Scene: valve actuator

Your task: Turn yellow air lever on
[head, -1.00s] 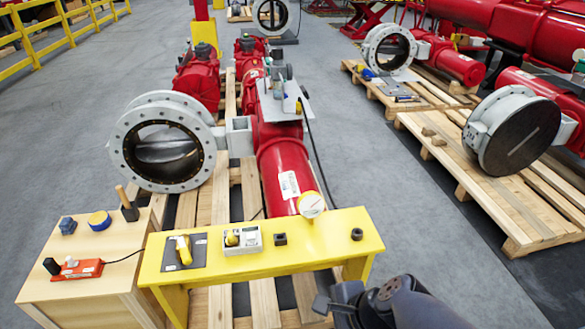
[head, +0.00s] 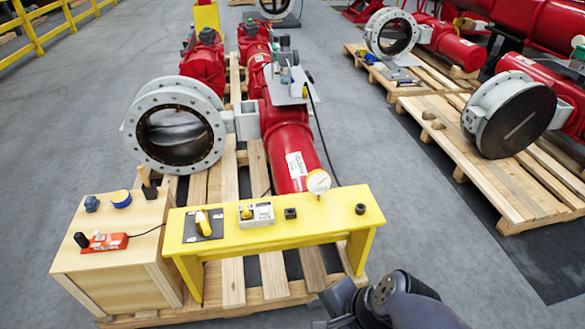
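A yellow lever (head: 203,221) sits on a dark square plate (head: 190,236) at the left end of a yellow bench (head: 275,237). A grey-white box with a small yellow knob (head: 247,212) stands to its right on the same bench. I cannot tell from the picture which of these is the air lever. My arm (head: 390,300) shows at the bottom, right of the bench and apart from it. My gripper (head: 335,312) is partly in view at the bottom edge; its fingers cannot be made out.
A wooden box (head: 115,250) with a red tool, a blue-topped can and other items stands left of the bench. A white gauge (head: 318,182) and red actuator (head: 287,150) are behind it. Another pallet (head: 490,180) lies at right, with grey floor between.

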